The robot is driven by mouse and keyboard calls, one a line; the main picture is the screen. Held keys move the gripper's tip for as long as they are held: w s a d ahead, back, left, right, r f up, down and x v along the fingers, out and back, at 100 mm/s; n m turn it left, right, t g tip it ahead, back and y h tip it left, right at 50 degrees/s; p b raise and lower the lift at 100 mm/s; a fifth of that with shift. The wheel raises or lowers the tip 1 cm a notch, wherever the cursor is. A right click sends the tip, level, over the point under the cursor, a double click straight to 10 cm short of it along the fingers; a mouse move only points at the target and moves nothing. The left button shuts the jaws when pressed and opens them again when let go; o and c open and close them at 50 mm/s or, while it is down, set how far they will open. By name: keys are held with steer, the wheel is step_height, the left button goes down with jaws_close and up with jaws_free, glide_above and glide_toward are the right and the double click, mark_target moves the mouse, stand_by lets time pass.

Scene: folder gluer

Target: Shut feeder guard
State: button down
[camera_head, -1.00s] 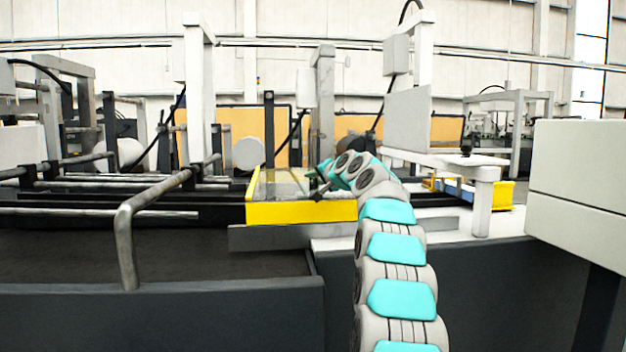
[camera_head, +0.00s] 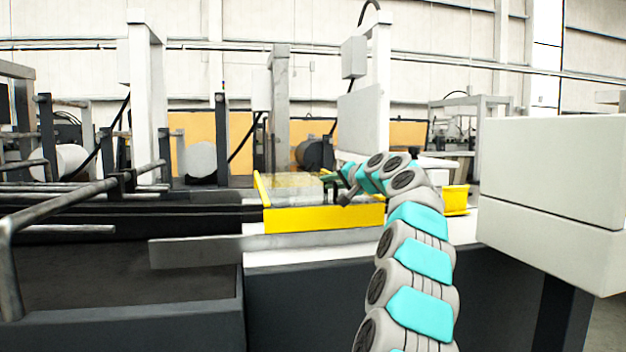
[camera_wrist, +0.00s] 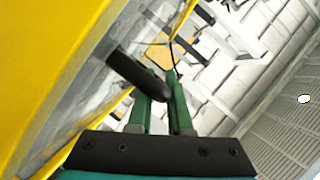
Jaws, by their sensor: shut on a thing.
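The feeder guard (camera_head: 325,219) is a yellow frame with a clear panel, in the middle of the head view, above a grey rail on the machine. In the wrist view its yellow edge and clear panel (camera_wrist: 85,88) fill the left side. A dark bar handle (camera_wrist: 138,74) sticks out from the guard. My gripper (camera_wrist: 160,97) has green fingers and is shut on this handle. In the head view my gripper (camera_head: 333,184) is at the right part of the guard, partly hidden by my arm.
The grey rail (camera_head: 195,251) reaches out left of the guard. Bent metal bars (camera_head: 75,197) stand at the left. A large pale box (camera_head: 552,170) stands close on the right. A white upright panel (camera_head: 360,120) and a yellow bin (camera_head: 456,200) are behind my arm.

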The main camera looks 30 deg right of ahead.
mark_target(359, 201)
steer(key=shift+s+d+p, duration=0.2)
steer(key=shift+s+d, duration=0.05)
steer(key=shift+d, duration=0.6)
steer(key=shift+s+d+p, duration=0.2)
steer(key=shift+d, duration=0.65)
steer(key=c, duration=0.8)
jaws_free()
steer(key=shift+c, duration=0.2)
steer(key=shift+b+v, duration=0.75)
steer(key=shift+v, duration=3.2)
